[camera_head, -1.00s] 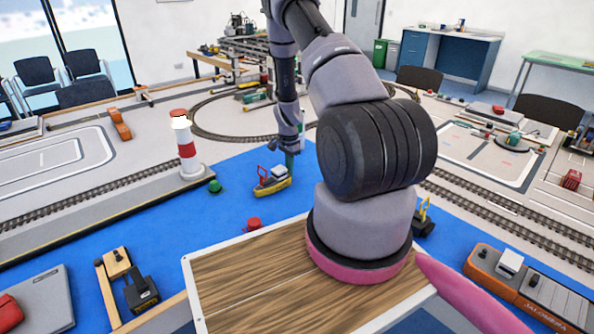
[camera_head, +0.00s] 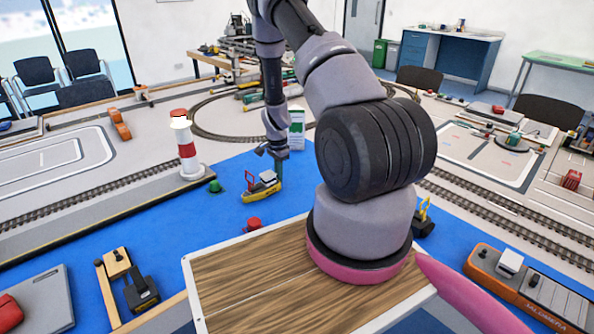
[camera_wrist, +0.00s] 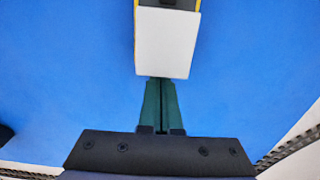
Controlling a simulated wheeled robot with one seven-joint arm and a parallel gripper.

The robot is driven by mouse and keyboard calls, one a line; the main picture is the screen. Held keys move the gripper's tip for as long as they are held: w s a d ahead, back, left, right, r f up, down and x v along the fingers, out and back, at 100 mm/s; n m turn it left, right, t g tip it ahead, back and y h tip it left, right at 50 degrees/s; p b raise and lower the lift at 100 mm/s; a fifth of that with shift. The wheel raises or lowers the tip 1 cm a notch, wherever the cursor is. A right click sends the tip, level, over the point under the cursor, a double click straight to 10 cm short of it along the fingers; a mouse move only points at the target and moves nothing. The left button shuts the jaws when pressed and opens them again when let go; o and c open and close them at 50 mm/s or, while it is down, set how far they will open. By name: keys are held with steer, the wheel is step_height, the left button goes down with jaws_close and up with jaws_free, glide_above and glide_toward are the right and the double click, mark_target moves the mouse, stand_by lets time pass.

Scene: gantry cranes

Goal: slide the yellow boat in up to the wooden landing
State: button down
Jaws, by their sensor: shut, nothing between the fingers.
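The yellow boat (camera_head: 262,193), with a white cabin and a red frame, sits upright on the blue water surface (camera_head: 225,235). My gripper (camera_head: 279,175) is low behind the boat's right end in the head view. In the wrist view the boat's white block (camera_wrist: 167,43) lies right at the tips of my shut teal fingers (camera_wrist: 159,88). They seem to touch it, with nothing between them. A light wooden strip (camera_head: 107,297), probably the landing, is at the lower left, well away from the boat. A dark boat-like piece lies beside it.
A red buoy (camera_head: 253,223) sits just in front of the boat, and a green buoy (camera_head: 214,186) to its left. A red and white lighthouse (camera_head: 187,150) stands on the quay behind. Blue surface between boat and lower left is mostly clear.

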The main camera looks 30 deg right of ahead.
steer(key=shift+s+a, duration=1.45)
steer(key=shift+a, duration=4.65)
steer(key=shift+s+a, duration=1.45)
steer(key=shift+a, duration=4.65)
steer(key=shift+s+a, duration=1.45)
steer(key=shift+a, duration=4.65)
steer(key=shift+d, duration=0.15)
